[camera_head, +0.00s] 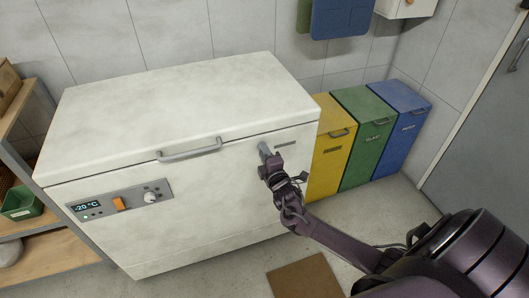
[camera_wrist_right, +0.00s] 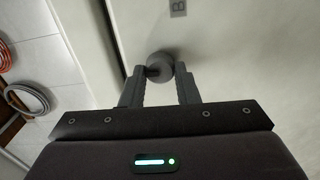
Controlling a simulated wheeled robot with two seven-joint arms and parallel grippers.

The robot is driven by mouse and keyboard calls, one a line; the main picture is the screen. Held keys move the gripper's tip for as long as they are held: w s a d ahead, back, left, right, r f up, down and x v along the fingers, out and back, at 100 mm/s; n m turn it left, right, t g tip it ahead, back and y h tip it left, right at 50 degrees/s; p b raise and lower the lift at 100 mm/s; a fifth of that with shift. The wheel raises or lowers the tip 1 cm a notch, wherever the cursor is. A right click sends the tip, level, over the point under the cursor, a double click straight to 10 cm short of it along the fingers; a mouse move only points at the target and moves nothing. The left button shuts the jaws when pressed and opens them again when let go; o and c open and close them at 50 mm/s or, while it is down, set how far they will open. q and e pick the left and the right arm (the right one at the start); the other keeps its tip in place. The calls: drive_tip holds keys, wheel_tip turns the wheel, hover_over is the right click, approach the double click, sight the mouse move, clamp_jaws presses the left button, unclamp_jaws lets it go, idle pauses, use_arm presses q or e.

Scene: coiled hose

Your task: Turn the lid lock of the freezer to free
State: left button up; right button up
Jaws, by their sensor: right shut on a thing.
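The white chest freezer (camera_head: 185,110) stands at the left and middle of the head view with its lid down. A grey lid handle (camera_head: 190,150) sits at the front edge of the lid. The round grey lid lock (camera_wrist_right: 160,66) is on the freezer's front in the right wrist view. My right gripper (camera_wrist_right: 160,75) has its two fingers on either side of the lock, shut on it. In the head view my right gripper (camera_head: 266,155) is at the freezer's upper right front and covers part of the lock. My left gripper is out of view.
Yellow (camera_head: 328,150), green (camera_head: 363,137) and blue bins (camera_head: 400,127) stand right of the freezer. A control panel (camera_head: 120,199) is on its lower left front. A shelf (camera_head: 45,240) with a green box stands at the left. A brown mat (camera_head: 304,278) lies on the floor in front.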

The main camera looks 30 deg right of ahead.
drive_tip(key=shift+n, duration=0.3)
idle(0.4)
drive_tip(key=o, duration=1)
drive_tip(key=v, duration=0.7)
drive_tip(key=shift+s+a+p, duration=0.15)
drive_tip(key=shift+s+p, duration=0.15)
drive_tip(key=shift+s, duration=0.1)
